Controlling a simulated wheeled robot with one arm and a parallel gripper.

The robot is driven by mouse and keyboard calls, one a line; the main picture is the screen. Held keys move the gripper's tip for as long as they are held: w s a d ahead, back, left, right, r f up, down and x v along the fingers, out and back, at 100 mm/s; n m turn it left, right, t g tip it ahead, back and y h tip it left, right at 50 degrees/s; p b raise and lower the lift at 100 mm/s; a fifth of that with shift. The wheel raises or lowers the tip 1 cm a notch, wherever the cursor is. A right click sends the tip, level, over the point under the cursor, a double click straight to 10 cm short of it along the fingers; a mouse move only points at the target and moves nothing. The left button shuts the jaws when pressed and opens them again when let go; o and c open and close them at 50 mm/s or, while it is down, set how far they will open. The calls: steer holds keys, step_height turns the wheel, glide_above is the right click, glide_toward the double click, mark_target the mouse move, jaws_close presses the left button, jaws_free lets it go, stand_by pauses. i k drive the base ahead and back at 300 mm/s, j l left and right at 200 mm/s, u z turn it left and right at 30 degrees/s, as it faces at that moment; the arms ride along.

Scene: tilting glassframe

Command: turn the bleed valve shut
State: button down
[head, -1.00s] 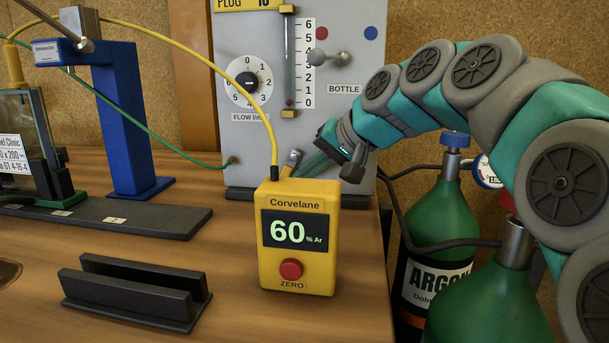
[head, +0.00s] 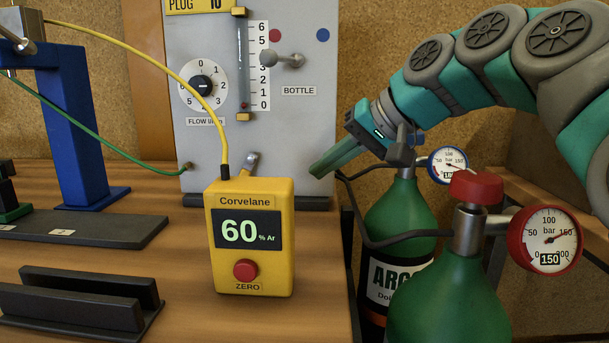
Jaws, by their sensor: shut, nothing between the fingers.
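No part in view carries a readable bleed valve label, so I cannot tell for certain which part it is. A short metal lever or stub (head: 251,162) rises, tilted, at the top back of the yellow Corvelane analyser (head: 251,270), which reads 60 % Ar. My gripper (head: 322,170) is shut and empty, in front of the panel's lower right edge. Its fingers point down and left. In the picture it is right of the stub, with a clear gap between them.
The grey panel (head: 310,130) bears a flow dial (head: 204,86), a flow tube and a bottle lever (head: 285,60). Green argon cylinders (head: 450,300) with gauges and black hoses stand at right. A black slotted holder (head: 80,300) and blue post (head: 75,140) are at left.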

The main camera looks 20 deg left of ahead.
mark_target(246, 170)
steer(key=k+l, duration=0.25)
steer(key=k, duration=0.25)
steer(key=k+l, duration=0.2)
steer(key=k, duration=0.25)
steer(key=k+l, duration=0.25)
steer(key=k, duration=0.25)
